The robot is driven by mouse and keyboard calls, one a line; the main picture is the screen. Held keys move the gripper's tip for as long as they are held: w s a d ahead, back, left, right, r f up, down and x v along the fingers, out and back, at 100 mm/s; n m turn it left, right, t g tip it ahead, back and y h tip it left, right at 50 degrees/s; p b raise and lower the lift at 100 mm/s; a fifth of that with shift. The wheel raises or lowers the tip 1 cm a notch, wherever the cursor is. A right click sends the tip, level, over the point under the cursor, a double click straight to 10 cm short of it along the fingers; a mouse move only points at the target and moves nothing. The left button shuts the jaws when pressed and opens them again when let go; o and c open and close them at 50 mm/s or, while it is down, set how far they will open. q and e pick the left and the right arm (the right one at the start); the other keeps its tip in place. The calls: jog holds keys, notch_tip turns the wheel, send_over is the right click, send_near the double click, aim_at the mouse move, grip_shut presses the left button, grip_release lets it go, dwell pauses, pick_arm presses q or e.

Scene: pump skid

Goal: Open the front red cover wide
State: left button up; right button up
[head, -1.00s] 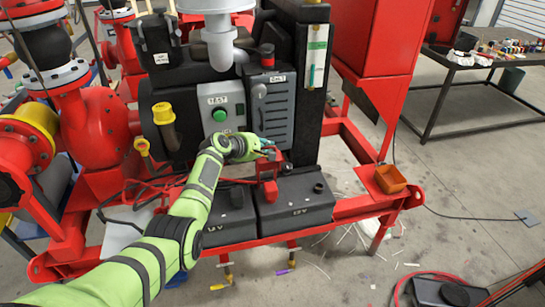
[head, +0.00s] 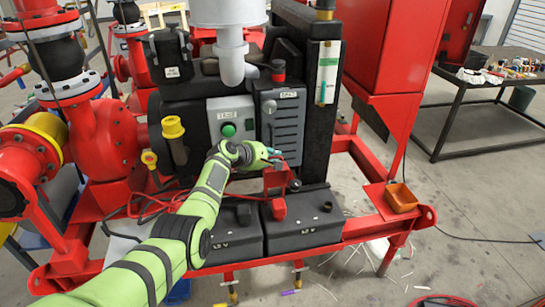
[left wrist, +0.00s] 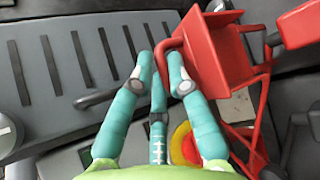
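The front red cover (head: 275,180) stands raised above the front of the right black battery (head: 300,222). In the left wrist view, the cover (left wrist: 212,55) is a boxy red piece with a curved bar at its near end. My left gripper (head: 268,153) is at the cover's top edge. In the left wrist view, the fingertips (left wrist: 161,68) converge on either side of the curved bar and appear shut on it. The hinge side of the cover is partly hidden. My right gripper is not in view.
A grey louvered panel (head: 283,125) and a green button box (head: 230,122) stand close behind the gripper. Another red block (head: 279,208) sits on the battery below the cover. Red cables (head: 150,205) lie to the left.

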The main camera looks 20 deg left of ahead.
pick_arm(q)
jog(key=shift+o, duration=1.4)
jog(key=shift+f, duration=0.2)
jog(key=shift+s, duration=0.1)
jog(key=shift+s+a+r, duration=0.25)
jog(key=shift+s+r, duration=0.05)
jog(key=shift+s, duration=0.05)
jog(key=v, duration=1.1)
jog(key=shift+d, duration=0.15)
